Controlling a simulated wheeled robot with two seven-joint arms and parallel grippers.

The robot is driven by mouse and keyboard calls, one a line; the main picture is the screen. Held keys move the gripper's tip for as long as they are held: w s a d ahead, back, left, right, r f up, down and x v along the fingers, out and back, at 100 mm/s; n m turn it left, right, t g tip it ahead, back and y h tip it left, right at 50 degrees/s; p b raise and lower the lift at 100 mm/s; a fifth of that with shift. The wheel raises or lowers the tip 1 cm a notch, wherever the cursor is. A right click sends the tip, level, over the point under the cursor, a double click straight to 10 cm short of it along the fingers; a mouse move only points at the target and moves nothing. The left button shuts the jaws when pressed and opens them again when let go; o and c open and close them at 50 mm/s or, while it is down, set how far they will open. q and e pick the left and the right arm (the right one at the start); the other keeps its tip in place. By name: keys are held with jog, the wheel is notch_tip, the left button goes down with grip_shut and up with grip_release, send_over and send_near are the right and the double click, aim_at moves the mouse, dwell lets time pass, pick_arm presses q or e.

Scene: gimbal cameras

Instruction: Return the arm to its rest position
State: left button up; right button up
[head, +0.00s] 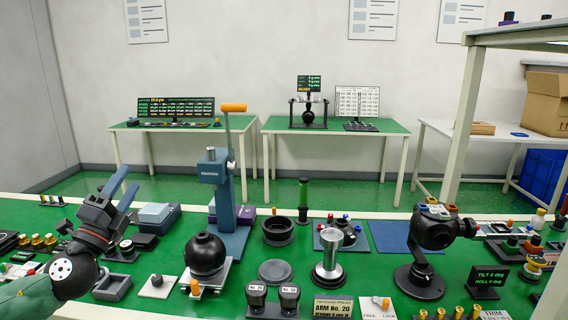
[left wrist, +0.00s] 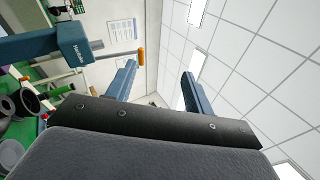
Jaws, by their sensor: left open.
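My left gripper (head: 124,184) is raised above the left part of the green workbench, its blue fingers pointing up and to the right. The fingers are apart with nothing between them. In the left wrist view the two fingers (left wrist: 158,84) also stand wide apart, with only wall and ceiling behind them. The left arm (head: 55,285) comes in from the lower left, low over the bench edge. The gripper is apart from the blue press (head: 218,175) to its right. My right gripper does not show in either view.
A black dome on a stand (head: 205,256), a silver funnel-like cup (head: 329,262) and a black gimbal camera (head: 432,230) stand on the bench. A grey tray (head: 111,288) and blue-grey boxes (head: 158,213) are close to my left arm. The air above the gripper is clear.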

pick_arm(q)
jog(key=a+f+n+g+y+p, duration=0.1)
jog(key=a+f+n+g+y, duration=0.45)
jog(key=f+n+y, duration=0.8)
jog(key=s+d+f+n+g+h+p, duration=0.1)
jog(key=s+d+f+n+g, duration=0.15)
jog(key=f, duration=0.45)
jog(key=s+d+f+n+g, duration=0.15)
jog(key=f+g, duration=0.25)
jog(key=f, duration=0.4)
jog(key=s+d+f+n+g+h+p, duration=0.25)
jog(key=s+d+f+g+h, duration=0.25)
jog(key=s+d+f, duration=0.75)
jog(key=s+d+f+n+g+h+p, duration=0.1)
jog(key=s+d+f, duration=0.3)
jog(key=s, duration=0.5)
jog(key=s+d+f+g+h+p, duration=0.1)
jog(key=s+d+f+g+p, duration=0.1)
jog(key=s, duration=0.7)
jog(key=d+f+g, duration=0.1)
jog(key=d, duration=0.1)
jog(key=shift+d+f+n, duration=0.35)
jog(key=shift+d+n, duration=0.05)
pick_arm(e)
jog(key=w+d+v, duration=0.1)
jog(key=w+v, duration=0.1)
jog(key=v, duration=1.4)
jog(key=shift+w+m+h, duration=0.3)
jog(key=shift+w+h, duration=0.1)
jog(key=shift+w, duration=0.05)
